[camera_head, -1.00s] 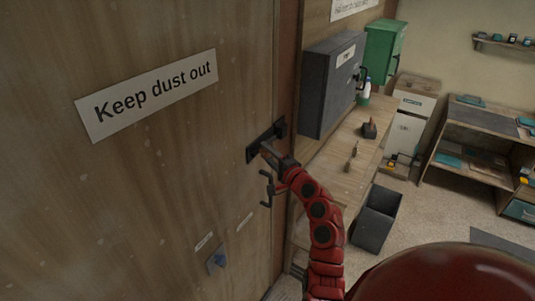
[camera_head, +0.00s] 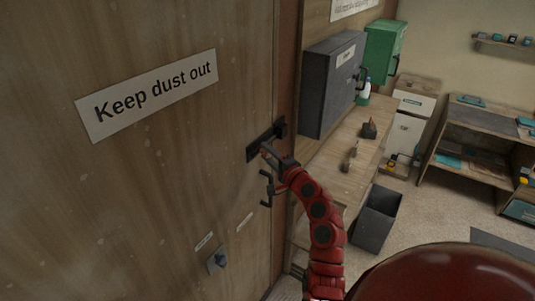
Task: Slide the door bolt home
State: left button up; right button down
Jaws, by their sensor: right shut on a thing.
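The wooden door (camera_head: 160,190) fills the left of the head view and carries a sign reading "Keep dust out" (camera_head: 147,95). The dark door bolt (camera_head: 256,148) is mounted near the door's right edge, beside a dark block (camera_head: 280,127) at the frame. My right gripper (camera_head: 267,148) is at the bolt, shut on its handle, which the fingers mostly hide. I cannot tell how far the bolt reaches into the block. My left gripper is not in view.
A dark door handle (camera_head: 267,189) sits just below my right gripper. Right of the frame are a grey wall cabinet (camera_head: 330,85), a wooden bench (camera_head: 335,180) and a dark bin (camera_head: 375,220).

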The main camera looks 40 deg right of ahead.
aim_at(271, 141)
jog(key=shift+f, duration=0.1)
jog(key=shift+w+d+b, duration=0.1)
jog(key=shift+d+b, duration=0.2)
jog(key=shift+b, duration=0.15)
jog(key=d+b, duration=0.1)
jog(key=w+d+b, duration=0.1)
jog(key=d+b, duration=0.1)
jog(key=d, duration=0.1)
jog(key=shift+w+d+r+b, duration=0.1)
jog(key=shift+w+r+b, duration=0.1)
jog(key=shift+w+b, duration=0.2)
jog(key=c, duration=0.9)
grip_release()
jog(key=o, duration=0.4)
jog(key=shift+d+f, duration=0.15)
jog(key=shift+d, duration=0.1)
jog(key=shift+o, duration=0.2)
jog(key=shift+s+a, duration=0.1)
jog(key=shift+a, duration=0.05)
